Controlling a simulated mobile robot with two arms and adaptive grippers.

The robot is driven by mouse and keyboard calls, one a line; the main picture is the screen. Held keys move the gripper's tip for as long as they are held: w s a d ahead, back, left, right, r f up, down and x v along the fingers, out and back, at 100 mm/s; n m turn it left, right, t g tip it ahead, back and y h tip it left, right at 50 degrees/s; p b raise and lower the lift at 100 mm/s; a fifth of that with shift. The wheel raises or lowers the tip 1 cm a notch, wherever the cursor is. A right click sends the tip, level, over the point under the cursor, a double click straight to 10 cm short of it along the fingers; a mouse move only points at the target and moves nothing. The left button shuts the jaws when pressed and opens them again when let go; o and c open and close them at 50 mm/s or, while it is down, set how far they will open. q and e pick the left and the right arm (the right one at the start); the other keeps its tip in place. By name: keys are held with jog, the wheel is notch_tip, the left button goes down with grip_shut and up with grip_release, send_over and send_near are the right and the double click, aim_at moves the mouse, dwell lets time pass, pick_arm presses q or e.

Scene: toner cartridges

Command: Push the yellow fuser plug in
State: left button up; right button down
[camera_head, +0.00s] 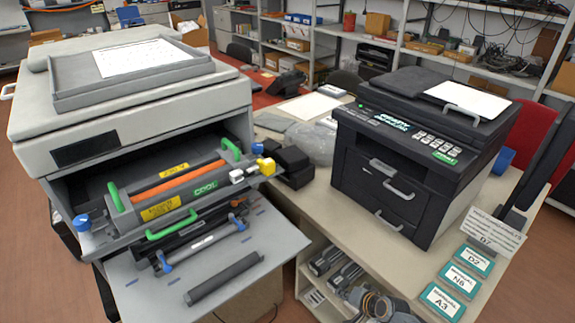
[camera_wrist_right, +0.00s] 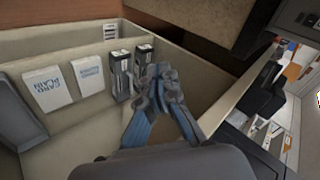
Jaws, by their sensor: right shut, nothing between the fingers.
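The yellow fuser plug (camera_head: 266,166) sits at the right end of the fuser unit in the open grey printer, beside white blocks (camera_head: 237,176). I cannot tell how deep it sits. The fuser unit carries an orange roller (camera_head: 180,182), green handles and yellow labels. My right gripper (camera_head: 358,296) is low at the bottom of the head view, by the shelf under the table and well away from the plug. In the right wrist view it (camera_wrist_right: 163,76) is shut and empty, close to upright dark cartridges (camera_wrist_right: 122,75). My left gripper is not in view.
A black printer (camera_head: 410,160) stands on the table right of the open one. Black boxes (camera_head: 292,165) lie just right of the plug. A dark roller (camera_head: 222,278) lies on the lowered front panel. White cartons (camera_wrist_right: 48,88) stand in the bin in the wrist view.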

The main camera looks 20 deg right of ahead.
aim_at(261, 169)
jog(key=w+r+m+t+y, duration=0.1)
jog(key=w+r+t, duration=0.1)
jog(key=w+r, duration=0.35)
jog(key=w+r+m+t+y, duration=0.1)
jog(key=w+r, duration=0.2)
jog(key=r, duration=0.6)
jog(key=w+a+r+t+y, duration=0.1)
jog(key=r+y, duration=0.2)
jog(key=r, duration=1)
jog(key=a+r+t+y, duration=0.2)
jog(key=r+y, duration=0.1)
jog(key=r, duration=1)
jog(key=shift+w+r+b, duration=0.35)
jog(key=shift+w+r, duration=0.05)
jog(key=shift+w, duration=0.1)
jog(key=w+a+p, duration=0.6)
jog(key=a, duration=0.3)
jog(key=shift+w+a, duration=0.25)
jog(key=shift+w, duration=0.1)
